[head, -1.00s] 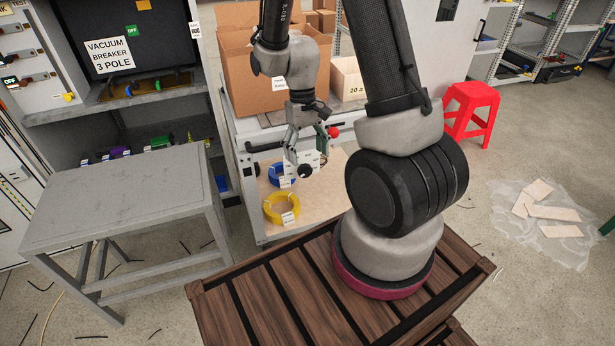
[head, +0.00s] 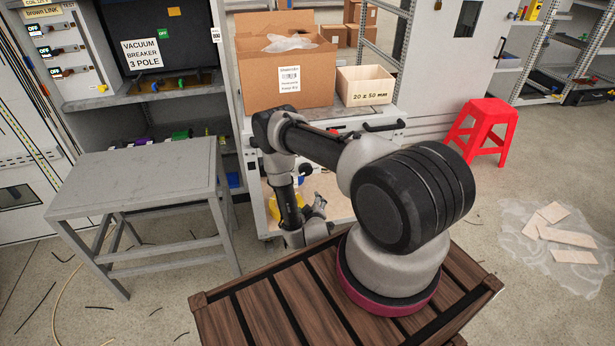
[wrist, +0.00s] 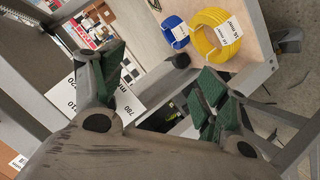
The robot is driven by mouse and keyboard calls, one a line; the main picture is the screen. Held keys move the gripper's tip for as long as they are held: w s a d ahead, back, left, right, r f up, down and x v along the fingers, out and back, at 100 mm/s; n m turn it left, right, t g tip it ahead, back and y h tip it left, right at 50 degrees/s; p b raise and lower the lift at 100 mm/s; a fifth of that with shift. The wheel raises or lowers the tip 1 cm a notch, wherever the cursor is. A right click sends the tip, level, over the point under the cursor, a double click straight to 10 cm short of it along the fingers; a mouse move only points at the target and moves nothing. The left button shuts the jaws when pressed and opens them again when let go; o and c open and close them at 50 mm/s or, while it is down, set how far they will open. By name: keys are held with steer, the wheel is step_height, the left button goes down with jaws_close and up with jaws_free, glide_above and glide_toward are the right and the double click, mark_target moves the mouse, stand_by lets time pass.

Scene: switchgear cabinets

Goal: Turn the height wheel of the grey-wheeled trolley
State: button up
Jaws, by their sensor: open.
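The grey trolley (head: 258,215) stands behind my base in the head view, with a carton and a wooden box on top. A caster with a grey wheel (wrist: 290,40) shows at the upper right of the wrist view. A round black knob (head: 306,170) is on the trolley's front; the same knob (wrist: 180,61) shows between and beyond my fingers in the wrist view. I cannot make out a full wheel rim around it. My gripper (wrist: 162,82) is open and empty, its green-padded fingers apart. In the head view my gripper (head: 318,208) is low before the trolley, partly hidden.
Yellow cable (wrist: 216,34) and blue cable (wrist: 175,31) coils lie on the trolley's lower shelf. A white label with numbers (wrist: 128,98) is close behind my fingers. A grey table (head: 135,180) stands left of the trolley, a red stool (head: 485,125) to the right.

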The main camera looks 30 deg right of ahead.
mark_target(306, 172)
step_height(306, 172, up, 10)
steer(key=w+n+t+h, duration=0.2)
steer(key=w+t, duration=0.1)
steer(key=t, duration=0.2)
steer(key=shift+y, duration=0.3)
steer(key=x, duration=0.7)
steer(key=shift+w+d+f, duration=0.1)
steer(key=shift+d+f, duration=0.15)
steer(key=shift+f, duration=0.1)
steer(key=c, duration=1)
